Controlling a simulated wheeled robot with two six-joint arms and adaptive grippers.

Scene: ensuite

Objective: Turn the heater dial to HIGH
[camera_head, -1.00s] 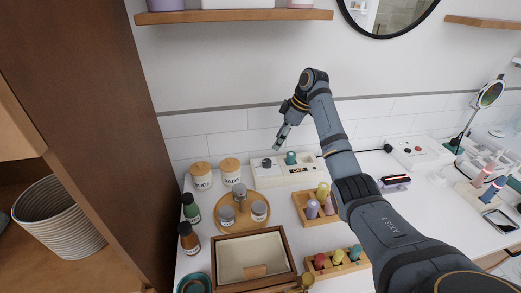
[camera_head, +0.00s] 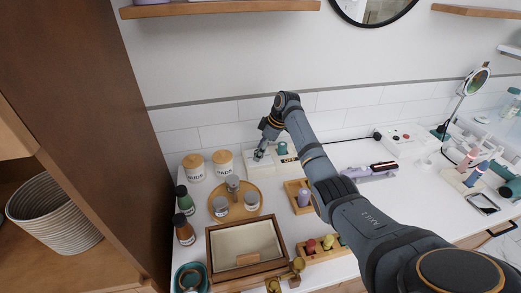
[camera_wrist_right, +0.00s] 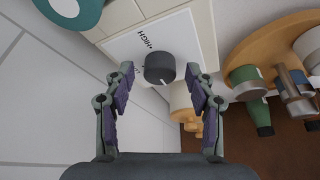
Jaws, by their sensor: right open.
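The heater dial (camera_wrist_right: 159,67) is a dark grey round knob on a white panel (camera_wrist_right: 203,32), with a pale pointer mark facing the lower part of the wrist view. The word HIGH is printed on the panel at the knob's upper left; another label beside it is too small to read. My right gripper (camera_wrist_right: 160,74) is open, with one fingertip on each side of the dial and a visible gap to it. In the head view my right gripper (camera_head: 262,151) is low over the heater box (camera_head: 287,172), hiding most of the dial. My left gripper is not in view.
A teal object (camera_head: 282,148) stands at the back of the box. Lidded jars (camera_head: 223,164), a round wooden tray (camera_head: 214,213) with small containers and a wooden box (camera_head: 212,243) stand left and in front. A wooden holder (camera_head: 290,190) lies under my arm.

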